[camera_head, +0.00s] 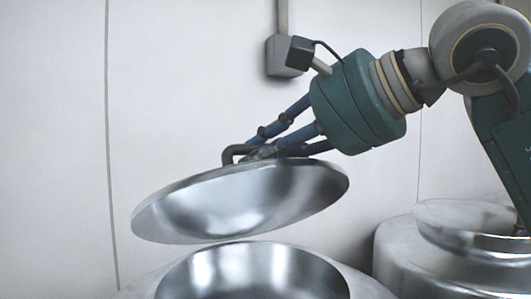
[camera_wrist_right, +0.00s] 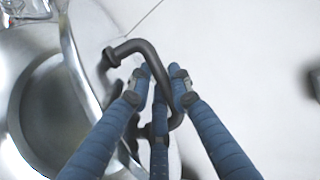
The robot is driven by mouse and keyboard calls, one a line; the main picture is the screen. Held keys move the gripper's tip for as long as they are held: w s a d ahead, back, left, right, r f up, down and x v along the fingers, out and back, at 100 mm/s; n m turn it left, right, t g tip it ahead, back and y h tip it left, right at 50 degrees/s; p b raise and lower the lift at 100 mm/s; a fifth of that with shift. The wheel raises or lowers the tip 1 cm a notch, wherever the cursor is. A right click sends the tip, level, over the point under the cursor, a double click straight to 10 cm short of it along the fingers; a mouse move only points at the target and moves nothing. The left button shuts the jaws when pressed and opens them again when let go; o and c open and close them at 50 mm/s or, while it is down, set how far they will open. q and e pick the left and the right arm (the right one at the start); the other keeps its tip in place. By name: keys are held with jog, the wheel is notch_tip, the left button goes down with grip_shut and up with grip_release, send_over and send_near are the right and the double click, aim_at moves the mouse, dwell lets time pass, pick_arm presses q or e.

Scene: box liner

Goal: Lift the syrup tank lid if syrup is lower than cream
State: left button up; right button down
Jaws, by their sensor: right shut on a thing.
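A round shiny metal lid (camera_head: 240,199) hangs tilted above the open mouth of a metal tank (camera_head: 160,290), its inner side facing me. The lid is clear of the rim in the head view. My right gripper (camera_head: 262,150) is shut on the lid's dark bent handle (camera_head: 236,152). In the right wrist view the blue fingers of the right gripper (camera_wrist_right: 163,90) close around the handle (camera_wrist_right: 150,52), and the lid (camera_wrist_right: 82,50) shows edge-on at left. The syrup and cream levels cannot be told from these views. My left gripper is not in view.
A second metal tank (camera_head: 395,250) with its lid (camera_head: 470,215) on stands at the right, below my right arm. A grey box (camera_head: 280,58) with a conduit is fixed to the white panelled wall behind. The space left of the raised lid is clear.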

jog(key=shift+r, duration=0.15)
jog(key=c, duration=1.6)
grip_release()
jog(key=shift+o, duration=0.2)
jog(key=shift+d, duration=0.15)
jog(key=v, duration=1.1)
jog(key=shift+s+d, duration=0.2)
jog(key=shift+s, duration=0.1)
jog(key=shift+s+d, duration=0.1)
